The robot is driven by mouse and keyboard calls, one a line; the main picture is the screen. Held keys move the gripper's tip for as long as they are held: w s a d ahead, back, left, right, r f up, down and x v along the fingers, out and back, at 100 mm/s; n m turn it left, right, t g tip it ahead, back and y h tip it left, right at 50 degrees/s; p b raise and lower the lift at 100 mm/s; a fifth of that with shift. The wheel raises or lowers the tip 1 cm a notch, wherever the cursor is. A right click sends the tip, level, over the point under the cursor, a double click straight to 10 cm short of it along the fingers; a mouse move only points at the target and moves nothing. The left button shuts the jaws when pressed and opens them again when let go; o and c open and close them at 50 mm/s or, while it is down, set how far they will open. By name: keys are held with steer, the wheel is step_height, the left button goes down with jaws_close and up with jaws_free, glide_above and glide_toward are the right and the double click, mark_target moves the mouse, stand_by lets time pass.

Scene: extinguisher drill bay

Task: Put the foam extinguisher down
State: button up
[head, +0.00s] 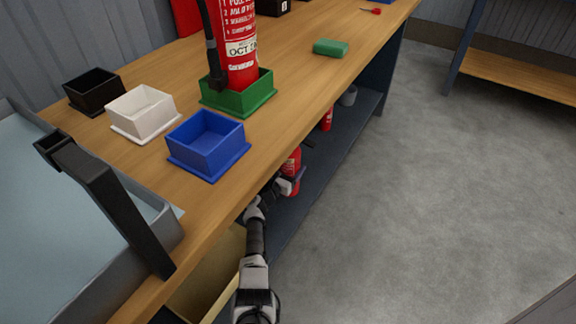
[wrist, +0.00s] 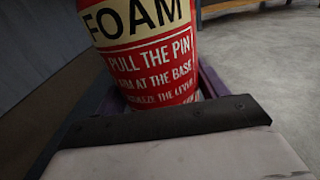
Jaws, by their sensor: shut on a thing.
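The foam extinguisher is red with a cream band reading FOAM and white instruction text; it fills the top middle of the wrist view (wrist: 150,55). In the head view a red part of it (head: 291,162) shows below the workbench's front edge, over the dark lower shelf. My gripper (head: 290,180) is shut on its body, with purple fingers on both sides in the wrist view (wrist: 165,98). The extinguisher looks about upright. Its top is hidden by the bench top, and I cannot tell whether its base touches the shelf.
The workbench (head: 290,70) holds a red extinguisher (head: 238,50) in a green box (head: 240,97), plus blue (head: 207,145), white (head: 143,110) and black (head: 94,90) boxes. Another red object (head: 327,118) and a grey pail (head: 348,97) are on the lower shelf (head: 368,105). Floor at right is clear.

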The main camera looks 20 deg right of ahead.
steer(key=shift+w+f+b, duration=0.1)
steer(key=shift+f+b, duration=0.9)
steer(key=shift+f, duration=1.4)
steer(key=o, duration=1.5)
steer(key=shift+f, duration=0.1)
steer(key=shift+c, duration=0.2)
